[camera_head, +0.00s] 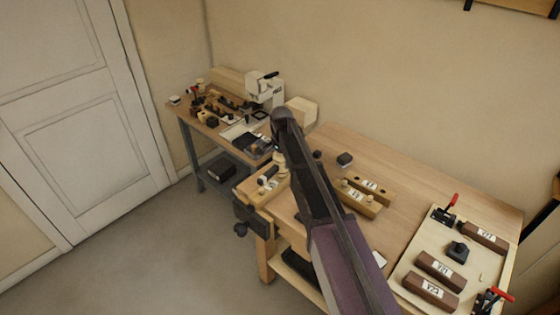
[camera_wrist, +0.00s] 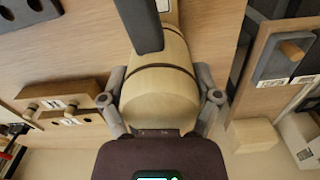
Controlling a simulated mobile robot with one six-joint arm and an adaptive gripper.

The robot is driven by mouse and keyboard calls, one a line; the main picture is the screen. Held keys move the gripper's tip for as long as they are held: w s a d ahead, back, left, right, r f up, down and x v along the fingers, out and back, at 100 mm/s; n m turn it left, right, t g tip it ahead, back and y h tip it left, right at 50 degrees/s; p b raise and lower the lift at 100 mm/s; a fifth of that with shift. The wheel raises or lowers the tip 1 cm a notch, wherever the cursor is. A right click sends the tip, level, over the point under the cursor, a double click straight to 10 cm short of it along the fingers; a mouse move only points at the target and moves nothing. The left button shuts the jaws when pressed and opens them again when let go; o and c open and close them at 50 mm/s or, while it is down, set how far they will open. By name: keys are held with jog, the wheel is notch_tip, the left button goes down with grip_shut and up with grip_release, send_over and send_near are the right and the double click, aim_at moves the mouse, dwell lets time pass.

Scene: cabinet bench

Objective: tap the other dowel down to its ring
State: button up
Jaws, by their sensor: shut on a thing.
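My gripper (camera_wrist: 162,108) is shut on a pale, barrel-shaped wooden piece with dark bands, which looks like a mallet head (camera_wrist: 160,84). In the head view my arm hides most of my gripper, above the left end of the near bench. Two light wooden blocks with white labels, a rear one (camera_head: 372,186) and a front one (camera_head: 357,199), lie on the bench to the right of my arm. In the wrist view they show at the left (camera_wrist: 84,90), apart from the mallet, with small dowel ends (camera_wrist: 30,109) beside them. I cannot make out the ring marks or each dowel's depth.
A dark small block (camera_head: 345,159) lies behind the wooden blocks. A pale board (camera_head: 416,255) at the right carries brown labelled blocks (camera_head: 440,267) and red-handled clamps (camera_head: 450,202). A vise (camera_head: 249,210) hangs at the bench's left end. A pale box (camera_head: 302,110) stands behind my arm.

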jog(key=shift+r+p, duration=1)
jog(key=shift+p, duration=0.05)
jog(key=shift+r, duration=0.2)
jog(key=shift+f, duration=0.1)
jog(key=shift+f+b, duration=1.3)
jog(key=shift+r+p, duration=1)
jog(key=shift+p, duration=0.05)
